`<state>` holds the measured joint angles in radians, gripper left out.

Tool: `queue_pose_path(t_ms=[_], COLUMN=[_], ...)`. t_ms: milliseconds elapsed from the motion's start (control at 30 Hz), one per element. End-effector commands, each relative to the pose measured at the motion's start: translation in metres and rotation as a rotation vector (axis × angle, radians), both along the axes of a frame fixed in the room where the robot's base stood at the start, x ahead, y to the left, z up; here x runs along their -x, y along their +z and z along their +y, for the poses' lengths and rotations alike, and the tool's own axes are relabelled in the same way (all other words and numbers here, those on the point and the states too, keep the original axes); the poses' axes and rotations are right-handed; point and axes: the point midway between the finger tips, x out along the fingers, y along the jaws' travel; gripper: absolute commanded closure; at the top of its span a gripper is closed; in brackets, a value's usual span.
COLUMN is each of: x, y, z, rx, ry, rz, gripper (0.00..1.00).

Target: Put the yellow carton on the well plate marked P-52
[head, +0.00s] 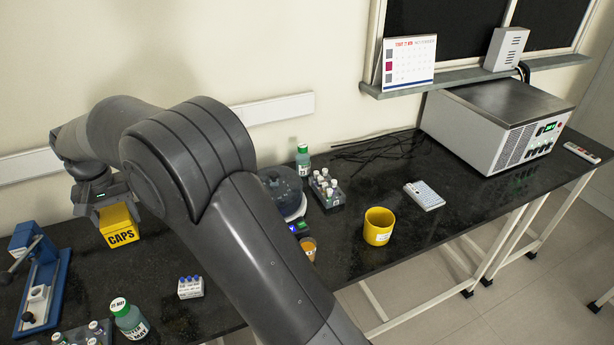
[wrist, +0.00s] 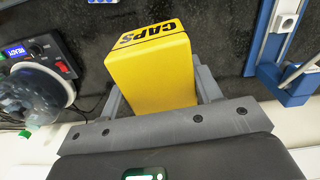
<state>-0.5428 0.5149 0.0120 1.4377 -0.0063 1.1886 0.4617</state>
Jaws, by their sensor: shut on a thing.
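The yellow carton (head: 119,226) with "CAPS" in black letters is at the left in the head view, over the dark bench. My gripper (head: 95,203) is shut on it; in the wrist view the carton (wrist: 162,78) sits between the two grey fingers. I cannot tell whether its underside touches the bench. A white well plate (head: 425,195) lies flat on the right part of the bench, far from my gripper. Its top looks bare, and its marking is too small to read.
A yellow cup (head: 378,226) stands left of the well plate, near the front edge. A vial rack (head: 326,190), a centrifuge-like device (head: 283,190) and a green bottle (head: 303,160) stand mid-bench. A blue press (head: 40,280) is at the left. A large grey instrument (head: 497,125) stands at the right.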

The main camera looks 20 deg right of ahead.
Motion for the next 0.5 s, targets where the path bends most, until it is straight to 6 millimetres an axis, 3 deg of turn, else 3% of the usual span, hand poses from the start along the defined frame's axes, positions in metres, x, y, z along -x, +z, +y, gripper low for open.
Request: queue_pose_path(t_ms=[267,367,500], x=[-0.031,-0.045,-0.067], y=[-0.001,-0.001,-0.002], z=[-0.051,-0.080,-0.133], rx=[0.000,0.001,0.002], ry=[-0.101,-0.154,-0.251], rz=[0.000,0.000,0.000], gripper=[0.68,0.68,0.68])
